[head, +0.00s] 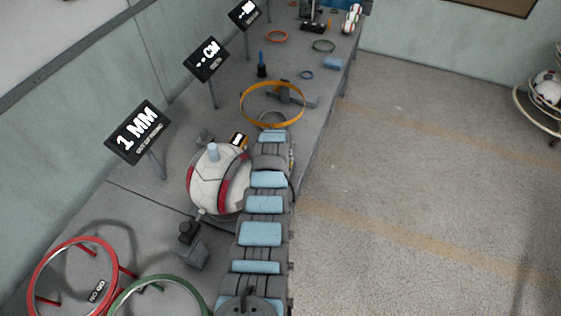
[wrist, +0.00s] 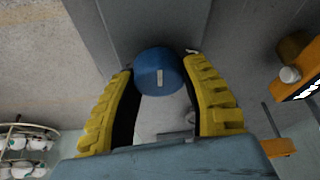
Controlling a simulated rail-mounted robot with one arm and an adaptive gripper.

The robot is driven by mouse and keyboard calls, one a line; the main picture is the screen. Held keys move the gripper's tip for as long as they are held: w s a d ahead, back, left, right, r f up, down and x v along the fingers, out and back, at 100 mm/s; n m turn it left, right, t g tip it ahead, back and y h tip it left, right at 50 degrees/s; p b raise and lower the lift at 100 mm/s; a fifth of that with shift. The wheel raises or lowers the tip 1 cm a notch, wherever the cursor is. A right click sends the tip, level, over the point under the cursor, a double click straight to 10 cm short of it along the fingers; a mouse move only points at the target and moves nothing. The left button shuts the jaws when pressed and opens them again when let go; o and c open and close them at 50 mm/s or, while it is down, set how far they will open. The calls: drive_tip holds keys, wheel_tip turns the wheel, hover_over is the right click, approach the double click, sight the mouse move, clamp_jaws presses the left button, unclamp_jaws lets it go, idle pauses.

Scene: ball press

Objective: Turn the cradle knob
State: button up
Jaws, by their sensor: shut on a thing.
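The blue round knob (wrist: 158,72) with a short white mark on its face is between the yellow ridged fingers of my gripper (wrist: 160,68) in the wrist view. The fingers close on its two sides, and the white mark stands nearly upright in the picture. In the head view my arm hides the gripper and the knob. A white and red ball (head: 204,185) sits on the bench beside my arm, with a pale blue piece (head: 212,152) at its top.
A display (head: 138,132) reading "1 MM" stands left of the ball. An orange ring (head: 242,103) stands beyond it. A red ring (head: 32,280) and a green ring (head: 150,281) are at the near left. A ball rack (head: 520,105) stands far right. Open floor (head: 420,200) lies right of the bench (head: 140,200).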

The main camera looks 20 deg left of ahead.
drive_tip(key=o, duration=1.2)
drive_tip(key=shift+r, duration=0.2)
drive_tip(key=shift+s+r, duration=0.25)
drive_tip(key=shift+r, duration=0.4)
drive_tip(key=shift+s+d+r, duration=0.15)
drive_tip(key=shift+s+r, duration=0.25)
drive_tip(key=shift+r, duration=0.2)
drive_tip(key=shift+v, duration=1.1)
drive_tip(key=v, duration=0.6)
drive_tip(key=shift+r, duration=0.3)
